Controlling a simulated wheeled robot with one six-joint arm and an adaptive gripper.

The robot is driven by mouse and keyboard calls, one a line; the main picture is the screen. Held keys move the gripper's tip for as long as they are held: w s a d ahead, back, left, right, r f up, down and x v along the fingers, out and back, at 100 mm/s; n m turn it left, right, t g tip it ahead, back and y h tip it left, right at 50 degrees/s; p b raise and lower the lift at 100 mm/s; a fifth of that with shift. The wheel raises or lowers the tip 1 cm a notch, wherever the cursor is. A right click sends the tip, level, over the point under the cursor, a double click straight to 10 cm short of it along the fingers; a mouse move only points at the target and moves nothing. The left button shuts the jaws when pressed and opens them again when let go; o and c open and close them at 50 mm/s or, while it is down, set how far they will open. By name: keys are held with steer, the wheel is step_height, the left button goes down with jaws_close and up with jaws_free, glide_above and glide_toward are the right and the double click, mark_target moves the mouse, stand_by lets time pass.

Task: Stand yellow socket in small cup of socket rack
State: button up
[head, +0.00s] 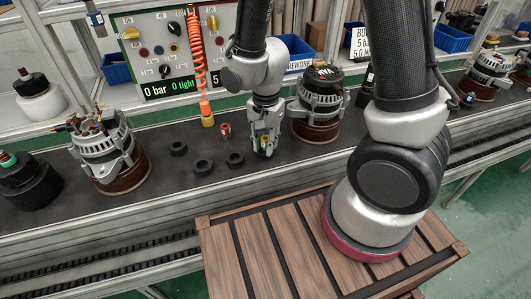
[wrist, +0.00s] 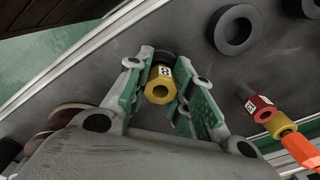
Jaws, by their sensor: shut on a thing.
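My gripper (head: 265,150) is shut on the yellow socket (wrist: 158,90), low over the dark conveyor. The socket's open end faces the wrist camera, with a dark round shape just beyond it. I cannot tell whether the socket rests in that shape or is above it. In the head view the fingers mostly hide the socket. The socket rack shows as black ring-like cups: a left one (head: 178,148), a front one (head: 203,166) and a right one (head: 235,158) nearest my gripper. A large cup also shows in the wrist view (wrist: 218,43).
A red socket (head: 226,130) stands behind the cups, left of my gripper. An orange coiled hose with a yellow end (head: 207,121) hangs close by. Alternators stand at left (head: 103,150) and right (head: 318,100). A slatted wooden surface (head: 270,250) lies in front.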

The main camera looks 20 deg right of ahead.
stand_by(0.4)
steer(key=shift+r, duration=2.4)
steer(key=shift+f, duration=1.75)
steer(key=shift+f, duration=0.2)
steer(key=shift+f, duration=0.4)
steer(key=shift+r, duration=2.35)
steer(key=shift+r, duration=0.1)
